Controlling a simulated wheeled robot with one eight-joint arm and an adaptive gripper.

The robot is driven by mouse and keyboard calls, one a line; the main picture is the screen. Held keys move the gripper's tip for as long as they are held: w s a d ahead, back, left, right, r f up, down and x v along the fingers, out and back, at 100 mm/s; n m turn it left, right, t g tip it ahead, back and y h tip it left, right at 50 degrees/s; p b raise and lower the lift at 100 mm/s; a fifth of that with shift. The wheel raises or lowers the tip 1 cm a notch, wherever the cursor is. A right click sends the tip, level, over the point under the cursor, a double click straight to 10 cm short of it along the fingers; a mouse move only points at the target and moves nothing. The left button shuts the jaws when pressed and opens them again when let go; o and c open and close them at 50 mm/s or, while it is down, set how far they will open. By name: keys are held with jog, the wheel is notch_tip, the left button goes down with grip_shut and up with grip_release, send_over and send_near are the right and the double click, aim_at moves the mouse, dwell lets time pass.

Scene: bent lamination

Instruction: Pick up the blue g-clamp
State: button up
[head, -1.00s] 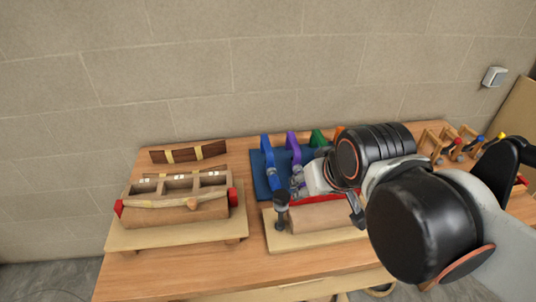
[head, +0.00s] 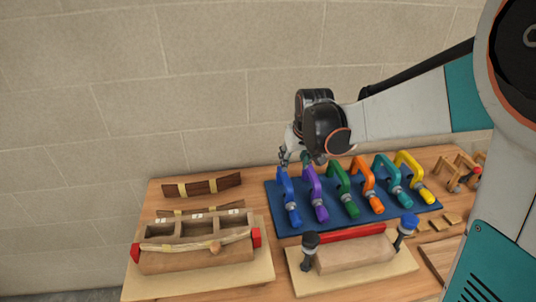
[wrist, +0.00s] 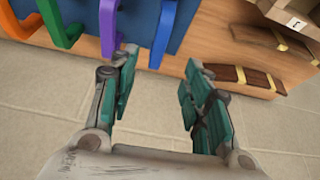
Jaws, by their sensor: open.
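The blue g-clamp (head: 289,199) is the leftmost in a row of coloured clamps on the dark blue mat (head: 283,229). Its frame leans up at the back, with the screw end towards the front. My gripper (head: 294,159) is open and empty at the back edge of the mat, close to the top of the blue clamp's frame. In the wrist view, the blue frame (wrist: 164,28) lies ahead of and roughly between the spread fingertips (wrist: 160,62). I cannot tell whether they touch it.
The purple clamp (head: 314,193) stands close beside the blue one, with green, orange, teal and yellow clamps further right. A wooden jig (head: 185,262) stands front left, and another board (head: 350,277) with a red bar in front. A wall (head: 130,100) rises behind.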

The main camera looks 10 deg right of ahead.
aim_at(286, 177)
jog(key=b+x, duration=0.1)
jog(key=x, duration=0.4)
jog(key=b+x, duration=0.2)
jog(key=x, duration=0.3)
jog(key=w+b+x, duration=0.1)
jog(key=x, duration=0.4)
jog(key=shift+f, duration=0.15)
grip_shut()
